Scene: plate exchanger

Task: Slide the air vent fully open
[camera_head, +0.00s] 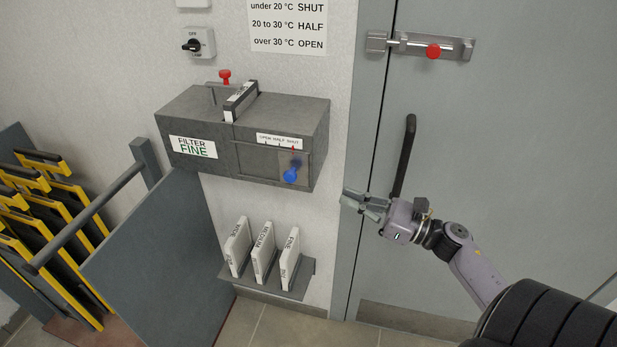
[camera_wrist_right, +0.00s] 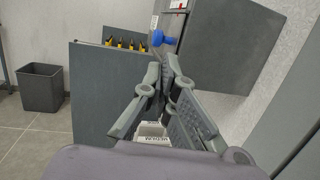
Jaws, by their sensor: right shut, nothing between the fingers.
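The air vent's slide plate (camera_head: 294,160) is on the front of the grey filter box, with a blue knob (camera_head: 290,176) at its lower part. Its red pointer stands at the right end of the OPEN HALF SHUT scale (camera_head: 279,140), by SHUT. My right gripper (camera_head: 350,198) is shut and empty, to the right of and below the knob, apart from it. The right wrist view shows the blue knob (camera_wrist_right: 163,39) just beyond the fingertips (camera_wrist_right: 168,68). My left gripper is in no view.
Below the box, a shelf (camera_head: 297,290) holds several white filters. A grey door with a black handle (camera_head: 404,155) is behind my right arm. A grey panel (camera_head: 160,260) stands at the left. A sign (camera_head: 288,27) reads over 30 °C OPEN.

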